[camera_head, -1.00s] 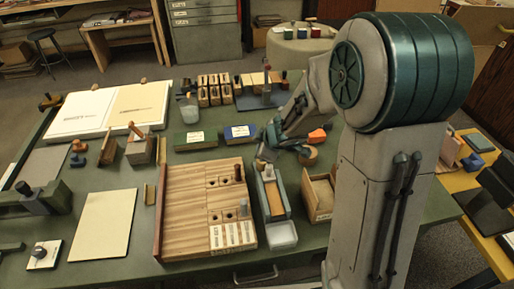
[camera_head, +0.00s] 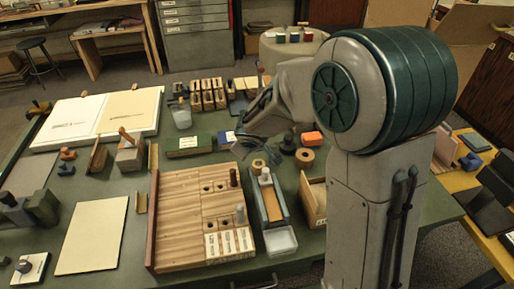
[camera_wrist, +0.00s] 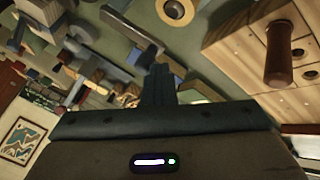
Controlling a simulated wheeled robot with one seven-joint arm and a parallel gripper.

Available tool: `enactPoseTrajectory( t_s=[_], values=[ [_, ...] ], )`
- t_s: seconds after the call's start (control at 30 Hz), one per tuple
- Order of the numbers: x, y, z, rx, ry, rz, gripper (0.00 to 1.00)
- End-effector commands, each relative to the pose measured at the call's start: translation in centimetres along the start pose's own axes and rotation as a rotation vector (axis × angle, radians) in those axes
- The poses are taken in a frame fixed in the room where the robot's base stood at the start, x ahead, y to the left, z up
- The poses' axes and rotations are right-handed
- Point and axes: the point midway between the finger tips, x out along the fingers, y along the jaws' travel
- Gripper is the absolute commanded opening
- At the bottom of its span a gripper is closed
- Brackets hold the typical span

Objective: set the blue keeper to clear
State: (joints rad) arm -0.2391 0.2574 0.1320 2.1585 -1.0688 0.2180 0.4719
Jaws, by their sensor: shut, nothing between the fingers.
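I cannot tell for sure which thing is the blue keeper. A wooden board (camera_head: 180,225) with round holes and white labels lies at the table's middle front. A dark reddish peg (camera_head: 234,177) and a greyish peg (camera_head: 240,213) stand upright in its right part. The greyish one's colour is unclear. My gripper (camera_head: 246,141) is above the table behind the board, partly hidden by my arm. In the wrist view my gripper (camera_wrist: 160,72) has its fingers together and empty. A red-brown peg (camera_wrist: 279,55) on a holed wooden board shows there at right, apart from the fingers.
A blue-sided narrow tray (camera_head: 270,178) and an open wooden box (camera_head: 312,198) stand right of the board. Wooden blocks (camera_head: 208,95) stand behind. A green box (camera_head: 188,152) is near the gripper. Small blue, red and green items (camera_head: 294,37) sit on a round table at the back.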

Motion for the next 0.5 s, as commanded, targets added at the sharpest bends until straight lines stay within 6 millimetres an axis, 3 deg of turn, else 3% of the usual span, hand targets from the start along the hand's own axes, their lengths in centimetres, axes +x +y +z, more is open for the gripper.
enactPoseTrajectory(
  t_s=[0.5],
  values=[
    [-0.3, 0.8, 1.5, 0.006, -0.009, 0.006, 0.00]
  ],
)
